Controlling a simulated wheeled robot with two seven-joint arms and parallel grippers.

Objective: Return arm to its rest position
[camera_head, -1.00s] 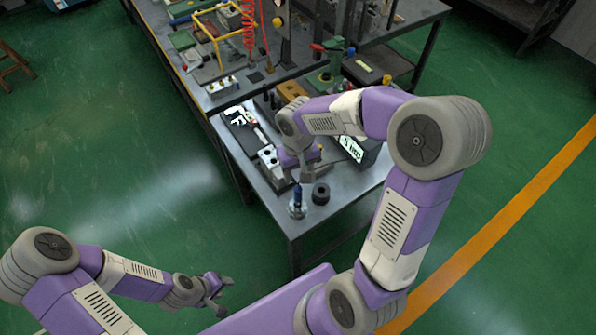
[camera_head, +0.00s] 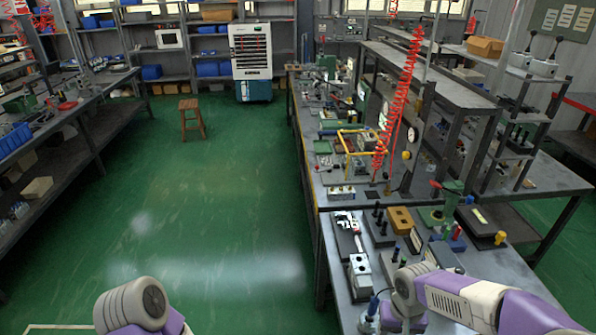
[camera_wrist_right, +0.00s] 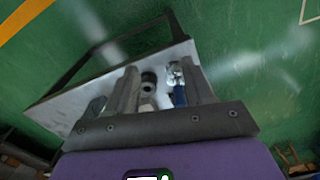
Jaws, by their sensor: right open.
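My right arm (camera_head: 460,298) comes in from the lower right of the head view. My right gripper (camera_head: 394,320) is low over the near end of the workbench (camera_head: 345,312), beside a small blue-handled fitting (camera_head: 372,306). In the right wrist view my right gripper (camera_wrist_right: 160,78) is open. Between its fingers I see a black ring (camera_wrist_right: 148,79) and the blue-handled fitting (camera_wrist_right: 178,85), both seemingly on the bench; neither looks gripped. A grey metal valve block (camera_head: 359,276) stands nearby. Part of my left arm (camera_head: 135,306) shows at the bottom left; its gripper is outside the view.
The bench holds a wrench on a dark plate (camera_head: 348,232), an orange block (camera_head: 400,219) and a yellow frame (camera_head: 362,140). A stool (camera_head: 191,118) and a white cooler (camera_head: 251,60) stand farther back. The green floor (camera_head: 220,220) left of the bench is clear.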

